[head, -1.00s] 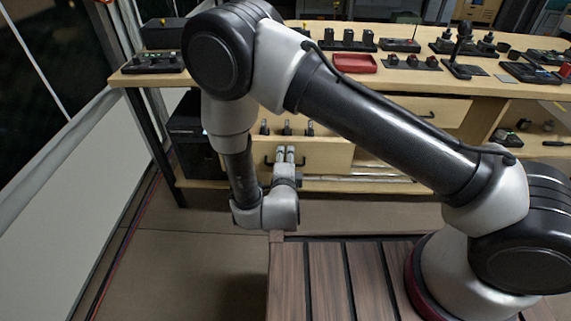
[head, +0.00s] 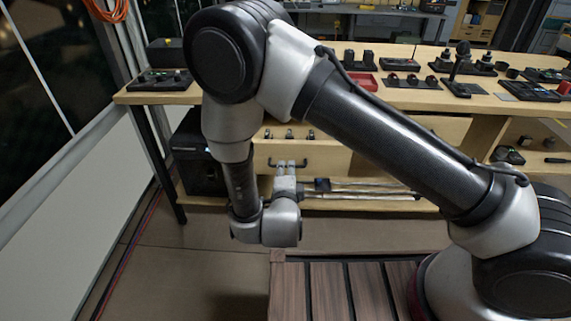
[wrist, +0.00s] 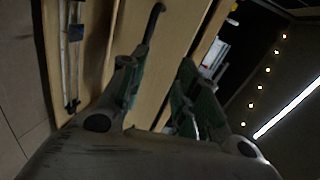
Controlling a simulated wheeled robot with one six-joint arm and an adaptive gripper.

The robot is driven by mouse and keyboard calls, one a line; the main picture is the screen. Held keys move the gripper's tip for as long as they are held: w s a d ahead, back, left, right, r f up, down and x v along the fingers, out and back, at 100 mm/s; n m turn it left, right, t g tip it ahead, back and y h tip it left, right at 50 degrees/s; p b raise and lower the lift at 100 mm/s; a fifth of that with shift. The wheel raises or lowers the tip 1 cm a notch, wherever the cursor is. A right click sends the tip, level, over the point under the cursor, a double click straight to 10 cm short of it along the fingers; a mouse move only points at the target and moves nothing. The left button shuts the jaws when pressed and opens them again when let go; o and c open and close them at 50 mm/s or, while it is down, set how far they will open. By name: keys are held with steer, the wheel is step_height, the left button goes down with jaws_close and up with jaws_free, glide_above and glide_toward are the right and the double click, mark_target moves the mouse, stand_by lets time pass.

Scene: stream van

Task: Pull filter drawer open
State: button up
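The filter drawer (head: 325,158) is a pale wooden drawer under the desk. It stands partly open, with several small dark filters (head: 290,134) showing behind its front. Its dark bar handle (head: 271,163) is on the front, and part of it also shows in the wrist view (wrist: 151,24). My gripper (head: 286,165) is right at the handle. In the wrist view its two fingers (wrist: 160,82) are apart, with pale wood visible between them. The handle runs down behind the left finger; whether they touch is hidden.
The wooden desk (head: 480,100) above carries several small devices and a red tray (head: 364,82). A lower shelf (head: 370,204) with metal rods runs below the drawer. A black box (head: 195,165) stands left of the drawer.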

steer(key=shift+m, duration=0.4)
steer(key=w+f, duration=0.1)
steer(key=w, duration=0.1)
steer(key=w+f, duration=0.2)
steer(key=w, duration=0.1)
steer(key=w+a+f, duration=0.1)
steer(key=w, duration=0.2)
steer(key=shift+f, duration=0.35)
steer(key=shift+s, duration=0.1)
jaws_close()
